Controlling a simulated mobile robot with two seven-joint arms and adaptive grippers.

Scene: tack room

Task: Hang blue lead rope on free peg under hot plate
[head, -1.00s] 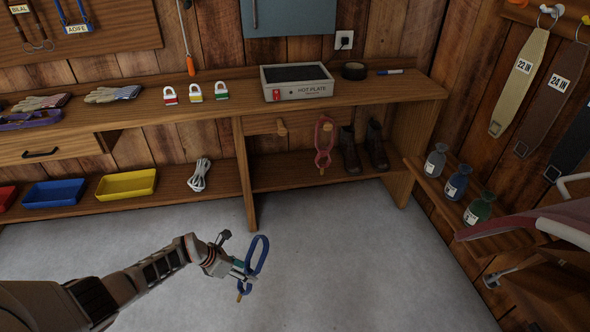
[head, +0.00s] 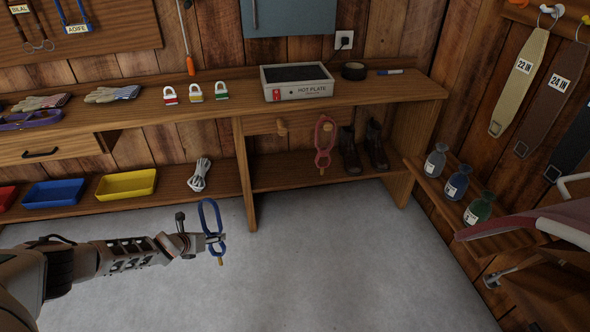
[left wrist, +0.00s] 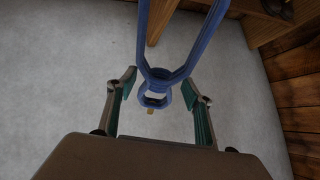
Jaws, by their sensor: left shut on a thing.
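The blue lead rope (head: 221,216) is a long loop with a small ring and a tan end below. My left gripper (head: 212,240) is shut on its lower part and holds it upright above the floor. In the left wrist view the rope (left wrist: 162,76) rises between the fingers of the gripper (left wrist: 158,98). The free peg (head: 282,127) is a bare wooden peg on the board under the hot plate (head: 297,91), up and to the right of the rope. A red lead rope (head: 325,133) hangs to its right. My right gripper is not in view.
The bench top (head: 420,89) overhangs the pegs. A lower shelf (head: 270,178) carries boots (head: 350,152), a white cord bundle (head: 199,175) and trays. A bench leg (head: 246,180) stands between rope and peg. The floor in front is clear.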

